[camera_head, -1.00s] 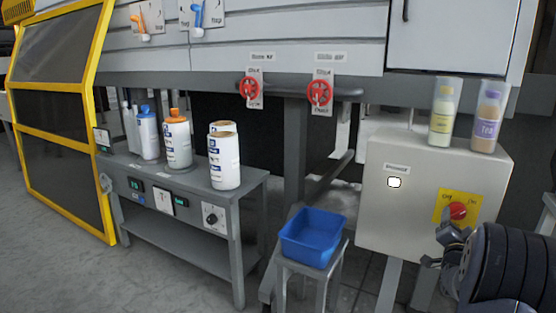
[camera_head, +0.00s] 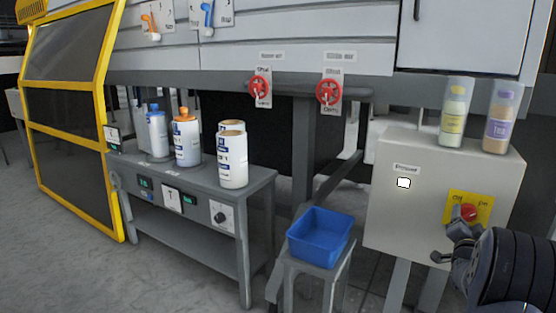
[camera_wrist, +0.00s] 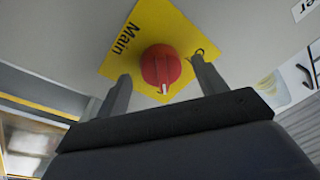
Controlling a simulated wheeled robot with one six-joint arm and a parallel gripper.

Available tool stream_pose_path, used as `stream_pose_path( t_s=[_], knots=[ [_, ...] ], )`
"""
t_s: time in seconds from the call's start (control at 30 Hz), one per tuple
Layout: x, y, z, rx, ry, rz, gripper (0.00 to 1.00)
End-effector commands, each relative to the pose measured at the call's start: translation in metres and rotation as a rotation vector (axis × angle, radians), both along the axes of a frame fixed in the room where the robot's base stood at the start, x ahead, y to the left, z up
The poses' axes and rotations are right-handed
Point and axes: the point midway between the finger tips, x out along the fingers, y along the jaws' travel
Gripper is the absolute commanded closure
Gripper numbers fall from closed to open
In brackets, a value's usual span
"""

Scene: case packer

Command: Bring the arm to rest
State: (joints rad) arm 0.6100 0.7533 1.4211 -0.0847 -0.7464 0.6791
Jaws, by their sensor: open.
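My gripper (camera_head: 452,236) is at the lower right of the head view, in front of the grey control box (camera_head: 388,216). In the wrist view my gripper (camera_wrist: 160,92) is open, with its two fingers apart. A red rotary knob (camera_wrist: 161,68) on a yellow plate labelled "Main" (camera_wrist: 125,40) shows between and beyond the fingers. The same red knob (camera_head: 468,213) is partly behind a finger in the head view. Whether the fingers touch the knob I cannot tell. Nothing is held.
Two bottles (camera_head: 455,112) (camera_head: 501,118) stand on the box. A blue bin (camera_head: 319,238) sits on a small stand to its left. A grey bench (camera_head: 200,182) with several white containers is further left. Two red valve handles (camera_head: 260,89) (camera_head: 329,93) are above.

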Motion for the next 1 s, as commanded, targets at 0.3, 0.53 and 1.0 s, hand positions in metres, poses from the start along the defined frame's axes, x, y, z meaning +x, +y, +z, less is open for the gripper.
stream_pose_path(
  t_s=[0.3,0.53,1.0],
  knots=[
    [-0.037,0.023,-0.004,0.000,0.000,-0.001,0.33],
    [-0.067,0.041,-0.010,0.002,0.001,0.000,0.33],
    [-0.036,0.022,-0.007,-0.002,-0.002,0.000,0.33]
  ],
)
